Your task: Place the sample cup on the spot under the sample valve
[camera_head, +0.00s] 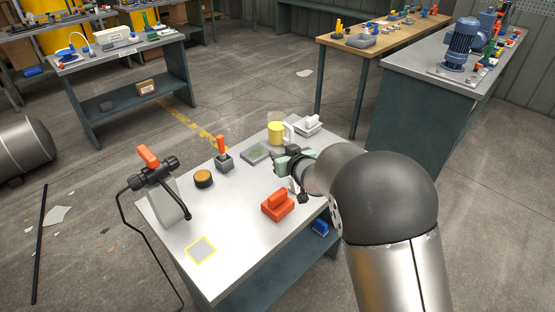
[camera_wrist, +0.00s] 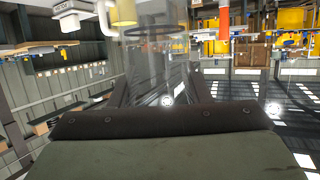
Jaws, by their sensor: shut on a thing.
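My gripper (camera_head: 290,164) is over the right side of the steel table, shut on a clear, see-through cup. The sample cup (camera_wrist: 156,55) shows between the fingers in the wrist view; in the head view it is mostly hidden by the gripper and hard to make out. The sample valve (camera_head: 155,172) is black with an orange handle and stands on a grey bracket at the table's left edge. Its bent spout points down toward the table. A yellow-outlined grey square (camera_head: 201,250) lies bare on the table near the spout, at the front left, well away from my gripper.
An orange-red block (camera_head: 277,206) lies just in front of my gripper. A yellow mug (camera_head: 276,133), a white block (camera_head: 308,124) and a grey-green plate (camera_head: 256,153) are behind it. The front middle is clear.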

